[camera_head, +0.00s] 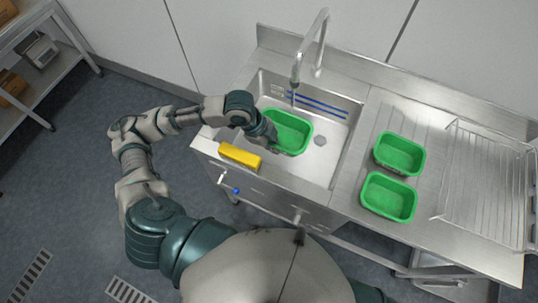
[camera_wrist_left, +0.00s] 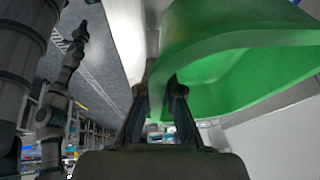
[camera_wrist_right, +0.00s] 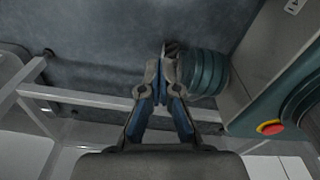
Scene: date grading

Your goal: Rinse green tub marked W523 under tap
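A green tub (camera_head: 290,132) is in the sink basin, below the tap's spout. Its marking cannot be read, so I cannot tell whether it is W523. My left gripper (camera_head: 272,138) is at the tub's left side. In the left wrist view its fingers (camera_wrist_left: 157,88) are closed on the rim of the green tub (camera_wrist_left: 235,65). The tap (camera_head: 312,45) arches over the basin; I cannot make out running water. My right gripper is outside the head view; in its wrist view its fingertips (camera_wrist_right: 162,62) come together with nothing visible between them.
Two more green tubs (camera_head: 400,154) (camera_head: 389,197) stand on the steel counter right of the sink. A yellow block (camera_head: 240,155) lies on the sink's front left edge. A shelf (camera_head: 45,80) stands at the left.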

